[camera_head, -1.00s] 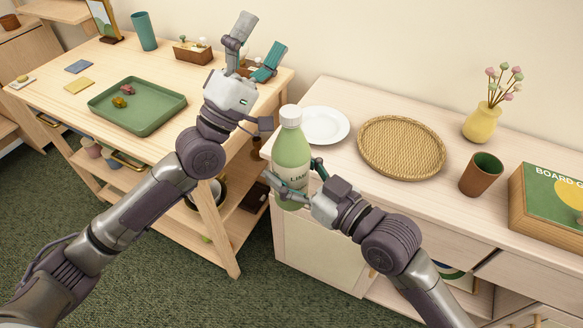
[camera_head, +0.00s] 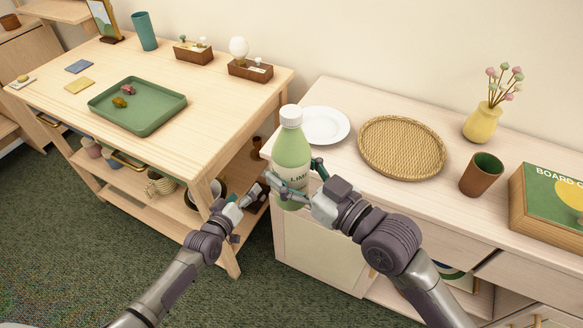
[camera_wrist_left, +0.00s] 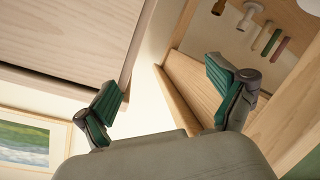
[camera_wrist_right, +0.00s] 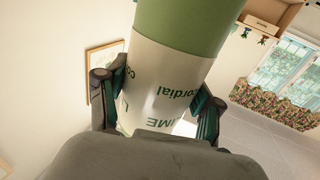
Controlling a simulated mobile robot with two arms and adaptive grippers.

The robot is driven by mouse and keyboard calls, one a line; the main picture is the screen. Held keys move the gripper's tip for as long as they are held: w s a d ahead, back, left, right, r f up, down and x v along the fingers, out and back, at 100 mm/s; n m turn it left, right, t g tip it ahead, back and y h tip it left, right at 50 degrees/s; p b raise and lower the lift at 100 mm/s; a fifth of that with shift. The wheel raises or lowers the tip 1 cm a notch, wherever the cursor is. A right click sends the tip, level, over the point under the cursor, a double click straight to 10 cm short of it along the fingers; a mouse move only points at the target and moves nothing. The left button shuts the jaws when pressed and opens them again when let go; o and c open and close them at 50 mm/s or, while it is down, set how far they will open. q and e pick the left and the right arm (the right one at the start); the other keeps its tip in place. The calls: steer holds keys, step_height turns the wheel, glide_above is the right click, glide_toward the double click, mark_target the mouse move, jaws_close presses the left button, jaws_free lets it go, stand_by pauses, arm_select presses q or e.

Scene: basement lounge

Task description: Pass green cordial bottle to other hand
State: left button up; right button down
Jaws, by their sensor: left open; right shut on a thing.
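The green cordial bottle (camera_head: 291,150) has a white cap and a pale label and stands upright in the head view. My right gripper (camera_head: 296,180) is shut around its lower half. The right wrist view shows the bottle's label (camera_wrist_right: 165,85) between my right gripper's fingers (camera_wrist_right: 155,105). My left gripper (camera_head: 255,190) is open and empty, just left of the bottle's lower part. In the left wrist view the left gripper's fingers (camera_wrist_left: 170,95) are spread, with no bottle between them.
A wooden table (camera_head: 190,75) with a green tray (camera_head: 110,117) stands at the left. A light sideboard (camera_head: 340,190) at the right carries a white plate (camera_head: 323,125), a woven tray (camera_head: 400,148), a brown cup (camera_head: 481,175) and a yellow vase (camera_head: 481,122). A gap lies between the two.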

arm_select(q)
steer(key=s+a+f+m+g+y, duration=0.2)
steer(key=s+f+g, duration=0.2)
steer(key=s+f, duration=0.8)
steer(key=s+a+f+m+g+y, duration=0.1)
steer(key=s+a+f+m+g, duration=0.15)
steer(key=s+f, duration=0.95)
steer(key=s+f+m+g, duration=0.1)
steer(key=s+f+g, duration=0.2)
steer(key=s, duration=1)
steer(key=s+a+f+m+g+y, duration=0.1)
steer(key=s+f+g, duration=0.3)
steer(key=s+f, duration=0.5)
steer(key=s, duration=0.5)
steer(key=shift+s+a+f+y, duration=0.15)
steer(key=shift+s+f+y, duration=0.1)
steer(key=shift+s+y, duration=0.05)
steer(key=shift+m+g, duration=0.25)
